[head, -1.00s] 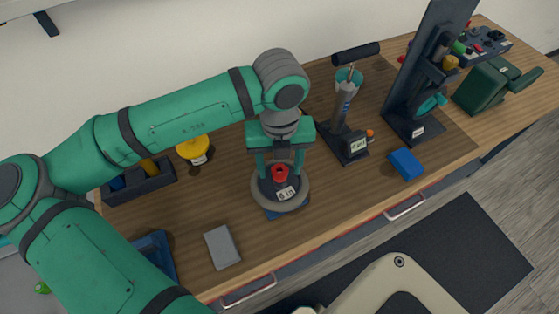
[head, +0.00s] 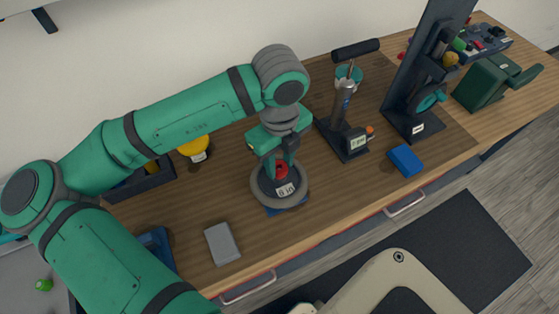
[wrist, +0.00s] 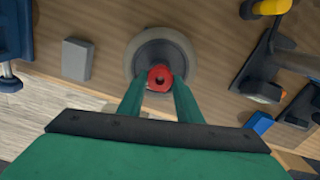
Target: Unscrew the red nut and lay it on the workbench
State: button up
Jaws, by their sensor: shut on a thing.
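The red nut (head: 281,169) sits at the centre of a round grey wheel (head: 257,194) with a dark hub and a white label. The wheel lies flat on a blue base on the wooden workbench (head: 330,210). My gripper (head: 280,167) points down over the hub, its green fingers shut on the nut from two sides. In the wrist view the nut (wrist: 160,78) shows between the two fingertips (wrist: 160,84), with a hole in its middle. I cannot tell whether the nut is still threaded on.
A grey block (head: 222,243) lies left of the wheel, with bare bench between. A black-handled tool on a stand (head: 345,125), a blue block (head: 406,160) and a tall dark stand (head: 412,85) are to the right. A yellow item (head: 194,147) and dark tray (head: 140,182) are behind left.

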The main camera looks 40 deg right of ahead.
jog(key=shift+n, duration=1.1)
jog(key=o, duration=1.1)
jog(key=shift+n, duration=0.3)
jog(key=shift+r, duration=0.1)
